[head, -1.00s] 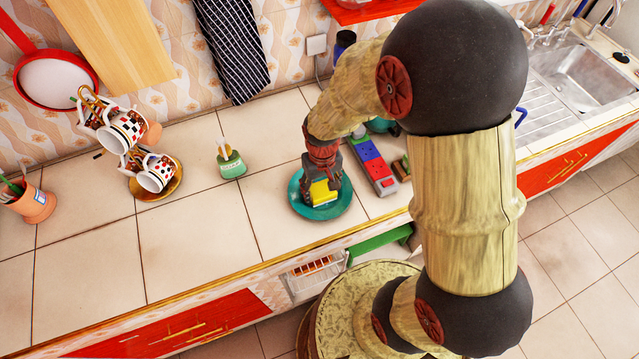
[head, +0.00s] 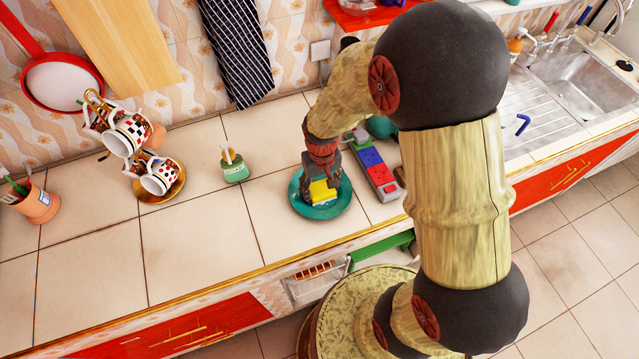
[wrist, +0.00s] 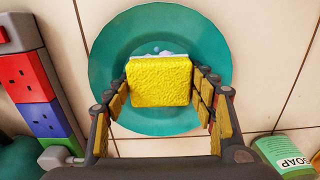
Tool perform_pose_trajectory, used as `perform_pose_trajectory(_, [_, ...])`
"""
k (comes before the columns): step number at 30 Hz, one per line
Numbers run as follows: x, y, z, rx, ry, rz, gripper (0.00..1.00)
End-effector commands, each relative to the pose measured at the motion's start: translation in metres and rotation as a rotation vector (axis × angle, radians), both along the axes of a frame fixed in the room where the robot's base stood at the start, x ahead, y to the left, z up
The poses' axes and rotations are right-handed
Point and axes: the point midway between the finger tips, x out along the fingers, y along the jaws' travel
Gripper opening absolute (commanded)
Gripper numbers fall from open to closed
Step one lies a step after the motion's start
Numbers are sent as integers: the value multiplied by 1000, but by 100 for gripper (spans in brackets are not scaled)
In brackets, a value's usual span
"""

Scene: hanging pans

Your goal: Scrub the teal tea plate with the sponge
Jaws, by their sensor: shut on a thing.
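The teal tea plate (head: 334,211) lies flat on the tiled counter, below my gripper (head: 322,187). It also fills the middle of the wrist view (wrist: 118,45). My gripper (wrist: 158,88) is shut on the yellow sponge (wrist: 158,80), a finger on each side. The sponge (head: 325,192) is over the middle of the plate and seems to rest on it, though the contact is hidden. A little white and pale blue foam or sponge edge shows just beyond the sponge in the wrist view.
A power strip (head: 374,167) with blue and red sockets lies right of the plate. A green soap holder (head: 234,168) stands to the left. A mug rack (head: 160,190) and a terracotta pot (head: 38,204) stand farther left.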

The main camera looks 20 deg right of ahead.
Motion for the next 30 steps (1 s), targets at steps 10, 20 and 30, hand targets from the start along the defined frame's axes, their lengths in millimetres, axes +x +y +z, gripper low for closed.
perform_pose_trajectory(10, [-22,0,2,0,-1,0,36])
perform_pose_trajectory(20, [-9,13,0,0,-1,1,36])
perform_pose_trajectory(30, [-2,16,0,0,-1,-1,36])
